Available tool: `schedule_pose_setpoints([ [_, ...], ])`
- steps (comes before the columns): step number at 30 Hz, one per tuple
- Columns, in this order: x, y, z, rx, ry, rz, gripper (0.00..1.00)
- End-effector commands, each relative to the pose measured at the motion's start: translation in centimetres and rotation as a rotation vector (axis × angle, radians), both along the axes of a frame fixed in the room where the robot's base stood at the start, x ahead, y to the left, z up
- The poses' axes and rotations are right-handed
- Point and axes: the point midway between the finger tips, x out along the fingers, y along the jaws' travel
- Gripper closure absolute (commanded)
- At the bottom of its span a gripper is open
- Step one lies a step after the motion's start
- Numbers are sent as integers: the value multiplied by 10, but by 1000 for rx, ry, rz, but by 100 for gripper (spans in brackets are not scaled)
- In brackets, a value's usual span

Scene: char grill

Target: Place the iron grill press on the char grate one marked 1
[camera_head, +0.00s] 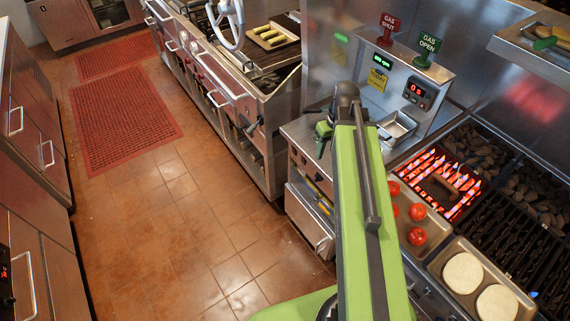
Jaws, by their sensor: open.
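The iron grill press (438,187) appears as a dark block with a raised handle, lying on the glowing red grate (468,207) at right. I cannot read a number 1 on any grate; the dark bare grate (505,235) lies in front of the glowing one. My green arm reaches up from the bottom middle. A small green and dark part of my gripper (324,135) shows beside the arm's far end, left of the grill and apart from the press. The gripper is open; its fingers are mostly hidden.
A tray (436,238) with several tomatoes and a tray (440,263) with two pale round patties line the grill's front edge. A small steel pan (397,128) stands behind. A control panel (415,92) rises at the back.

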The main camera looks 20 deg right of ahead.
Motion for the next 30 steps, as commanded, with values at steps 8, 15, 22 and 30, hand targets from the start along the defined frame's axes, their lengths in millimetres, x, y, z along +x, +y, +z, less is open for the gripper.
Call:
schedule_pose_setpoints([
  [8, -8, 155, -1, -92, 43, -74, 59],
  [15, -9, 179, -1, -103, 44, -91, 59],
  [22, -8, 178, -18, -101, 44, -90, 59],
  [30, -8, 177, -100, -101, 44, -91, 59],
])
